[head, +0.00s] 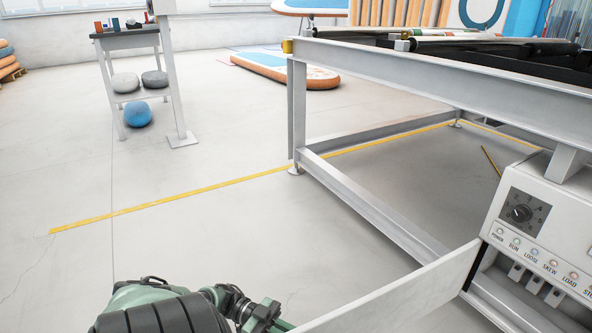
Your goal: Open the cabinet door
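The cabinet is a light grey control box (522,228) at the right edge, with a dial, a row of labelled lamps and small pale parts in a dark opening below. A flat pale panel, which looks like its door (405,293), stands swung out from the box towards the lower left. Its lower part is cut off by the frame. My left arm, green and black, comes in at the bottom. Its dark end, apparently my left gripper (268,316), is close to the door's outer end. Its fingertips are not clear, and I cannot tell whether it touches the door. My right gripper is out of view.
A grey metal frame table (390,75) with rollers stands behind the box. A yellow floor line (170,206) crosses the open floor at left. A small bench (130,42) with stones and a blue ball (138,114) stands at the back left. An inflatable board (284,69) lies behind.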

